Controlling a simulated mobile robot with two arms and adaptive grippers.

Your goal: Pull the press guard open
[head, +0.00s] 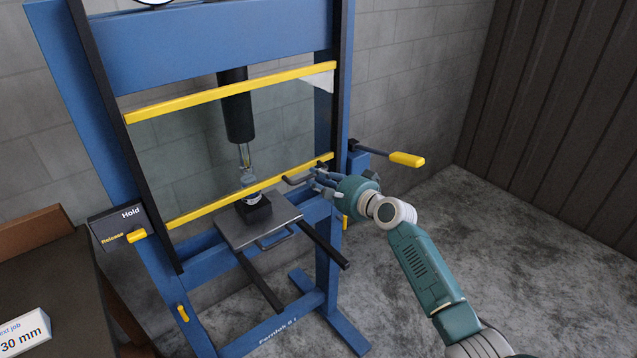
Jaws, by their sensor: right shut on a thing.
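The press guard is a clear panel edged by two yellow bars (230,90), set between the black rails of the blue press (200,45). It stands in front of the ram (236,110) and the press bed. A dark handle (294,181) juts out near the right end of its lower yellow bar. My right gripper (316,178) reaches in from the right and is shut on this handle. The fingers are small and partly hidden here. My left gripper is out of view.
A plate (257,228) on the press bed carries a dark block (254,208) under the ram. A yellow-gripped lever (406,159) sticks out at the right, close above my right arm. A dark table (60,290) stands at the left. The floor at the right is clear.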

